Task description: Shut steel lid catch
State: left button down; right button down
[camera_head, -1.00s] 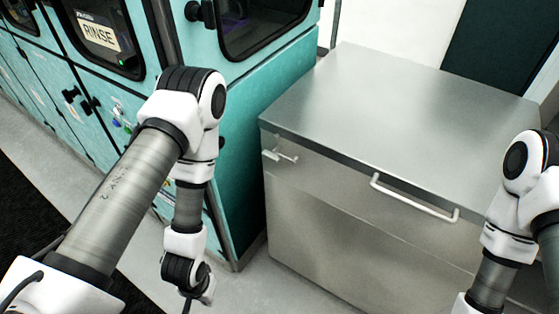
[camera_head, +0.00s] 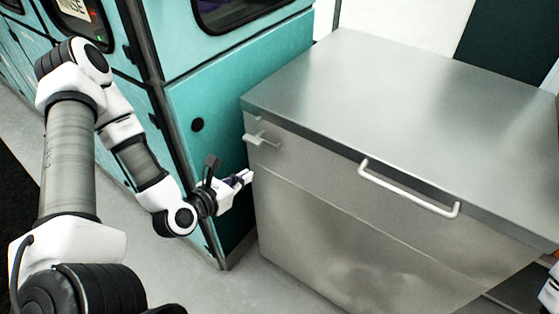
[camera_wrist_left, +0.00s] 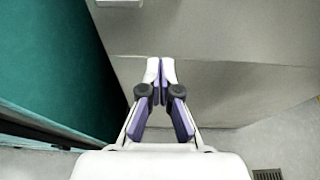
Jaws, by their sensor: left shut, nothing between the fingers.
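The steel lid catch (camera_head: 262,139) is a small pale lever on the upper left of the steel chest's front (camera_head: 330,235), just below the lid (camera_head: 390,90). It sticks out from the front. The lid lies flat on the chest. My left gripper (camera_head: 249,176) is shut and empty, a little below the catch and apart from it, near the chest's left front edge. In the left wrist view the gripper's fingertips (camera_wrist_left: 160,62) meet, and part of a pale piece, apparently the catch (camera_wrist_left: 119,3), shows at the top edge. My right gripper is out of view.
A white bar handle (camera_head: 408,190) sticks out from the chest's front, right of the catch. A teal cabinet (camera_head: 235,75) stands close on the left, with a narrow gap to the chest. Grey floor (camera_head: 285,290) is free in front.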

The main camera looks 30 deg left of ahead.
aim_at(262, 141)
pick_arm(q)
jog(key=b+x, duration=0.5)
jog(key=x, duration=0.4)
jog(key=shift+w+f, duration=0.1)
jog(key=shift+w, duration=0.1)
jog(key=r+p, duration=0.1)
jog(key=r, duration=0.1)
jog(key=r+p, duration=0.1)
jog(key=r, duration=0.1)
jog(key=shift+w, duration=0.2)
jog(key=shift+f, duration=0.1)
jog(key=shift+a, duration=0.1)
